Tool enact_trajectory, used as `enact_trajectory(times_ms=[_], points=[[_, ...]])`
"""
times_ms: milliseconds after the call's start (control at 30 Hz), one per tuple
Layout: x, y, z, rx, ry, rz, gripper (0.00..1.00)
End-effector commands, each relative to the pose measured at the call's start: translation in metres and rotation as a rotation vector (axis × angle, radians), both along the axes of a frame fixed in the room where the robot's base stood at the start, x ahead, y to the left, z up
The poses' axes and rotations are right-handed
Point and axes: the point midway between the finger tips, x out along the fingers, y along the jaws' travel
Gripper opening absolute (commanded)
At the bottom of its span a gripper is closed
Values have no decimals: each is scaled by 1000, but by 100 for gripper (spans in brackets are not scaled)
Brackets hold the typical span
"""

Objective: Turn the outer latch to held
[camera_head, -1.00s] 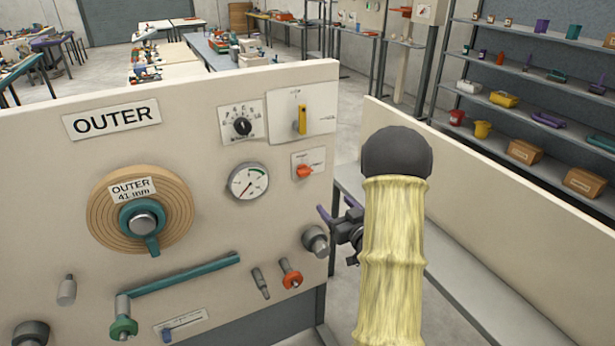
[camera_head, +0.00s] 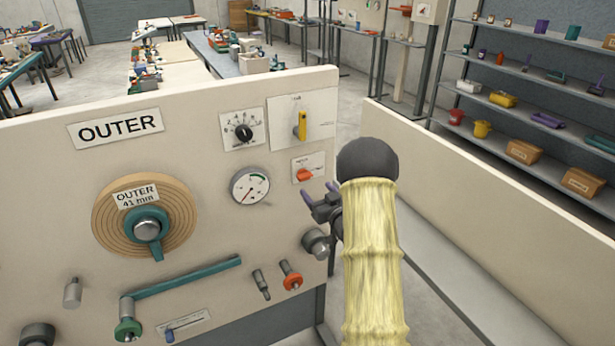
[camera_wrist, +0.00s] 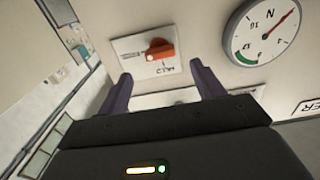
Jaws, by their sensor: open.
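The outer latch is an orange-red knob (camera_head: 305,175) on a small white plate, at the right side of the OUTER panel, under the yellow lever. In the wrist view the latch knob (camera_wrist: 159,49) appears turned over, with its pale-dotted end pointing left. Lettering that looks like HELD sits on the plate below it, away from that end. My gripper (camera_head: 319,192) is open and empty, just below and right of the latch. In the wrist view the two purple fingers (camera_wrist: 161,74) stand apart on either side of the knob, not touching it.
A round gauge (camera_head: 250,187) is left of the latch, and a yellow lever (camera_head: 301,126) is above it. A grey knob (camera_head: 317,243) sits below my gripper. A beige wall (camera_head: 480,170) stands to the right of my arm.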

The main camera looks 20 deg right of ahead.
Motion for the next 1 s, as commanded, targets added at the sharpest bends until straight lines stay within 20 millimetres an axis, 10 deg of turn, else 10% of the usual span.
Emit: enact_trajectory(times_ms=[400,833,1000], points=[[63,3,2,0,-1,2,67],[75,3,0,1,-1,0,67],[74,3,0,0,-1,0,38]])
